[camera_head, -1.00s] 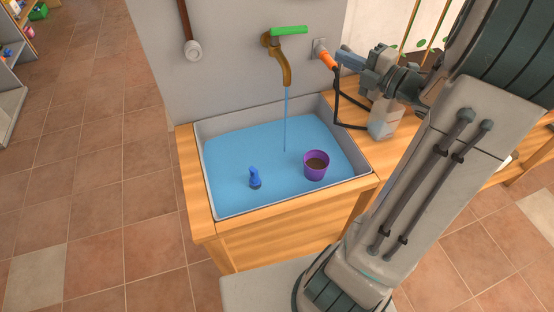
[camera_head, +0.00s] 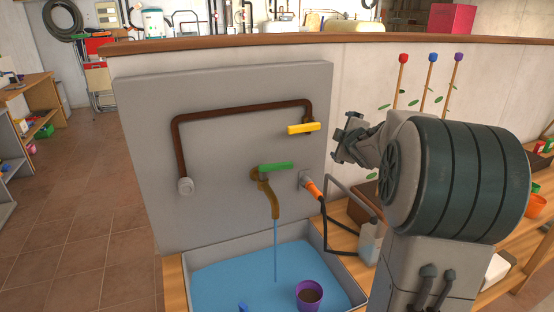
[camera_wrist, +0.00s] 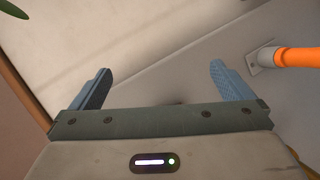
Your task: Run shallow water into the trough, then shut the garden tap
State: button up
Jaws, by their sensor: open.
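The garden tap (camera_head: 264,192) is a brass spout with a green handle (camera_head: 276,167) on the grey wall panel. A stream of water (camera_head: 276,250) runs from it into the trough (camera_head: 359,290), where blue water covers the floor. A purple pot with brown soil (camera_head: 309,295) stands in the water, and the top of a small blue object (camera_head: 242,306) shows at the lower picture edge. My gripper (camera_head: 350,137) is raised to the right of the tap, apart from it. In the wrist view its jaws (camera_wrist: 160,84) are spread and empty.
A yellow lever (camera_head: 303,128) sits on a brown pipe (camera_head: 240,110) above the tap.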

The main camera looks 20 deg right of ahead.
notch_tip(320, 180, up, 2)
jog(key=a+m+g+h, duration=0.1)
jog(key=m+g+h, duration=0.1)
jog(key=m, duration=0.2)
jog(key=m+g+y+p, duration=0.2)
jog(key=m+g+y, duration=0.3)
jog(key=m+g, duration=0.3)
send_near(276, 165)
jog(key=p+x, duration=0.1)
jog(key=x, duration=0.7)
jog(key=shift+w, duration=0.1)
